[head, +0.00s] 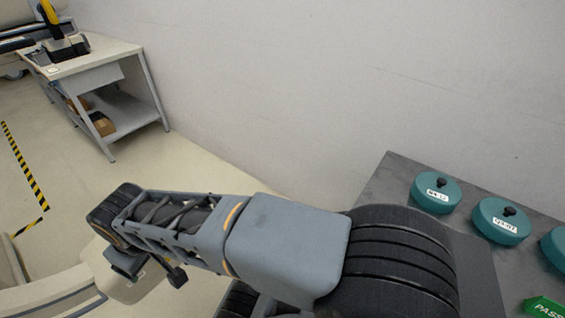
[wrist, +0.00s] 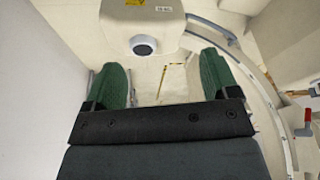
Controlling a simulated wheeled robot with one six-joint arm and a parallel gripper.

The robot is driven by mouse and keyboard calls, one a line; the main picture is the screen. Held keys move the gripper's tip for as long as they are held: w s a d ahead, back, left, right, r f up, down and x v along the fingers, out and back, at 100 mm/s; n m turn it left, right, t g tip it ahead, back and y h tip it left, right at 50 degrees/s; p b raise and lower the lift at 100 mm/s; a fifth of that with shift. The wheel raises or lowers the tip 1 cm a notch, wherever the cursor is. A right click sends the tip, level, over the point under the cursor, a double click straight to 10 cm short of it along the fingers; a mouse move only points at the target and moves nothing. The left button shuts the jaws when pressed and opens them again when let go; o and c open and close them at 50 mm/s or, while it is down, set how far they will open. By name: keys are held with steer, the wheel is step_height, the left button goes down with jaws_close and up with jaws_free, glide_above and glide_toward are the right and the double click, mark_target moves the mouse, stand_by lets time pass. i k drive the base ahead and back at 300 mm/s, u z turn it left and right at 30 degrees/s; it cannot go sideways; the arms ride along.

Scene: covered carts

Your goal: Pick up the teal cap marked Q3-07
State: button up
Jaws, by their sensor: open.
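The teal cap marked Q3-07 (head: 490,231) is a round, flat lid with a black knob and a white label, on a dark grey cart top (head: 403,173) at the right of the head view. Its label is small but seems to read Q3-07. My gripper (wrist: 158,75) shows in the wrist view with two green fingers apart and nothing between them. My arm stretches left in the head view, away from the caps. No cap shows in the wrist view.
Another teal cap (head: 428,201) with a different label sits to the left, and a third (head: 554,245) is cut by the right edge. A green PASS sign (head: 543,308) is at the lower right. A wall (head: 330,80) rises behind the cart; a workbench (head: 95,62) stands far left.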

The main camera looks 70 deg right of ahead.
mark_target(499, 219)
steer(key=z, duration=0.2)
steer(key=k, duration=0.85)
steer(key=z, duration=3.8)
